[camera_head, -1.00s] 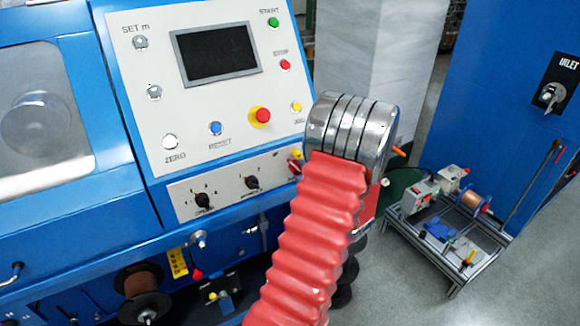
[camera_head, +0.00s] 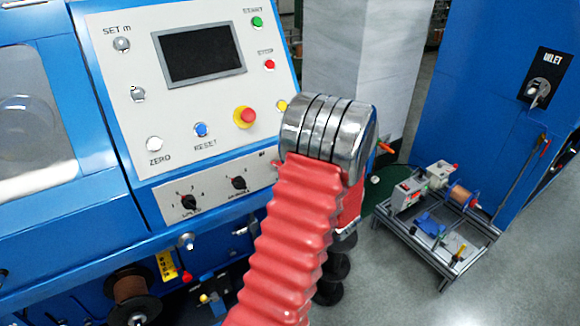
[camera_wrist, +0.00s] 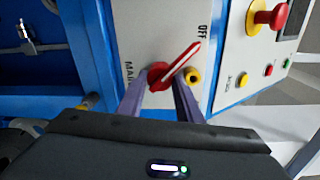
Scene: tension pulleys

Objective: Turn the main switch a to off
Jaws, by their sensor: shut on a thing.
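The main switch (camera_wrist: 180,63) is a red rotary handle with a white stripe, in the wrist view on a light panel face. The handle slants to the upper right, its tip close to the OFF label (camera_wrist: 203,31). Part of a MAIN label shows at its left. My gripper (camera_wrist: 158,86) is shut on the main switch, with one purple-grey finger on each side of the red base. In the head view my arm with its red sleeve covers the gripper and most of the switch area.
A yellow socket-like part (camera_wrist: 192,76) sits close right of the switch. A red emergency button (camera_head: 244,117) on yellow and several small buttons stand on the panel above. A low cart (camera_head: 440,222) stands to the right. Grey floor is free between the cart and the machine.

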